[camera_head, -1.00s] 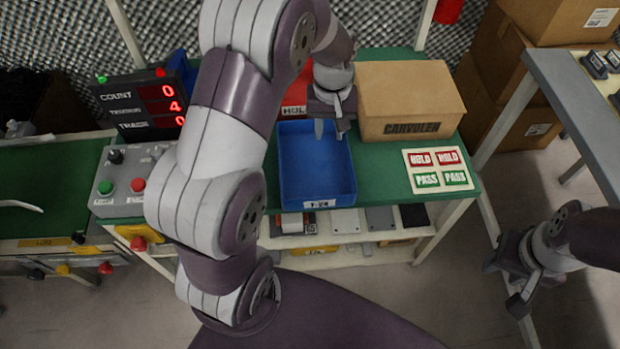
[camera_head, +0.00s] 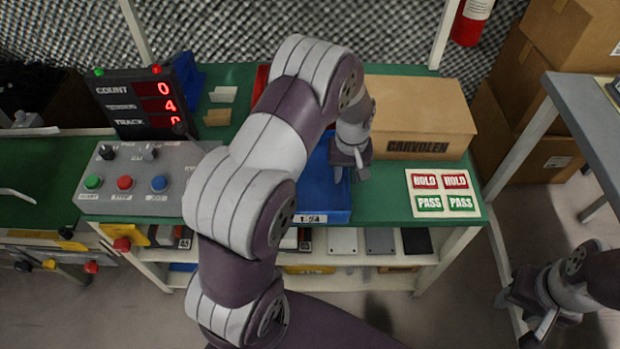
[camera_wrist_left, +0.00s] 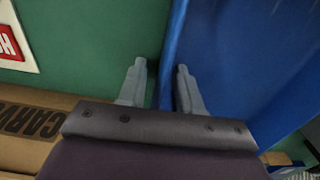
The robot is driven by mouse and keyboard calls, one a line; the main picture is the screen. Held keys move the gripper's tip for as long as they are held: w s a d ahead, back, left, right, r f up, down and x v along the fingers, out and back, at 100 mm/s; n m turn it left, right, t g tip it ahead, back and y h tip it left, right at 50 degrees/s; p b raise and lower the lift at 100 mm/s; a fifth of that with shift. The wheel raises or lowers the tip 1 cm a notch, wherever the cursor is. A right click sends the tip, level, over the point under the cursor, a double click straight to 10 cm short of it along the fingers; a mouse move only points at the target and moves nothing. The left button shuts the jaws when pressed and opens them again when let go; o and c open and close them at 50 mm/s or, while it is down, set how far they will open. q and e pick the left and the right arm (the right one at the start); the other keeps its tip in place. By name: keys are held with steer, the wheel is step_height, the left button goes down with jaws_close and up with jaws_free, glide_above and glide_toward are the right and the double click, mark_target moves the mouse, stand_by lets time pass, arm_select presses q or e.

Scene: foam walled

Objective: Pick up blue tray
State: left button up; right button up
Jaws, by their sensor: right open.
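The blue tray (camera_head: 318,203) lies on the green bench top, and my left arm covers much of it in the head view. My left gripper (camera_head: 350,174) is at the tray's right side, pointing down. In the left wrist view its two fingers (camera_wrist_left: 160,85) are apart. The edge of the blue tray (camera_wrist_left: 245,60) runs between them, with green bench on one side and tray on the other. I cannot tell how deep the fingers reach. My right gripper (camera_head: 522,318) is open and empty, low at the right, away from the bench.
A cardboard box (camera_head: 420,118) stands close behind and right of my left gripper. A sign card (camera_head: 443,194) lies to the right. A control box (camera_head: 140,182) and a counter display (camera_head: 145,104) are at the left. A shelf (camera_head: 345,258) sits below.

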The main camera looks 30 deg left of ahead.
arm_select(q)
steer(key=shift+r, duration=0.1)
jaws_close()
